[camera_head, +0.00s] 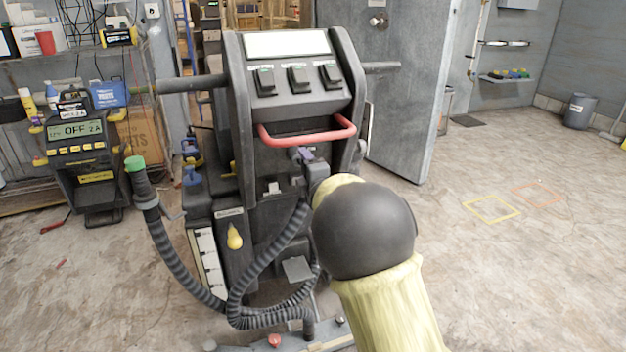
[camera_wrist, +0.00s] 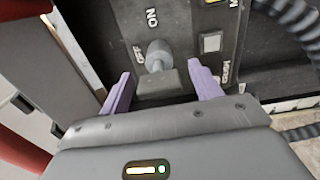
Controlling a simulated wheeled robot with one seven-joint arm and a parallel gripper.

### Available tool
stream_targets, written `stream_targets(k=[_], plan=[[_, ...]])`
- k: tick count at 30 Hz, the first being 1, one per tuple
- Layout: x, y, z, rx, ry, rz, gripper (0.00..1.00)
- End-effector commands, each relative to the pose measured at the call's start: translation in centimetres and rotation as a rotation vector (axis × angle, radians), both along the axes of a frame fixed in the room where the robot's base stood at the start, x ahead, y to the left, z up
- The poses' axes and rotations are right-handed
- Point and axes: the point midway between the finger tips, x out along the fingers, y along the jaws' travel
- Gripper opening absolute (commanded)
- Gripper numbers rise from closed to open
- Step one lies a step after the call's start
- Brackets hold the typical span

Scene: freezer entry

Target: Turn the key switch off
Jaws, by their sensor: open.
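In the wrist view a grey key switch (camera_wrist: 158,54) sits on a dark panel. An ON label (camera_wrist: 152,18) is above it and an OFF label (camera_wrist: 138,54) is at its left. I cannot tell clearly which mark it points to. My gripper (camera_wrist: 159,70) is open, with one purple finger on each side of the switch. I cannot tell whether either finger touches it. In the head view my gripper (camera_head: 306,155) is at the dark machine's front, below the red handle (camera_head: 306,134). The switch is hidden there.
The machine (camera_head: 238,80) has several black rockers (camera_head: 298,77) on top. A corrugated hose (camera_head: 175,252) loops at its front left. A charger (camera_head: 78,150) reading OFF stands by the left shelves. Floor at right is clear, with yellow (camera_head: 491,208) and orange (camera_head: 538,194) outlines.

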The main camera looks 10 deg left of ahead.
Motion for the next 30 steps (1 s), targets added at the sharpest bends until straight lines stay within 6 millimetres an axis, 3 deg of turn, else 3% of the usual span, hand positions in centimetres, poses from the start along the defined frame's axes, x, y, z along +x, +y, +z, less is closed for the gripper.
stream_targets(k=[8, 30], plan=[[-2.4, -1.3, 0.2, 0.0, 0.002, -0.001, 0.64], [-13.2, -7.3, 0.1, 0.0, 0.004, -0.001, 0.64]])
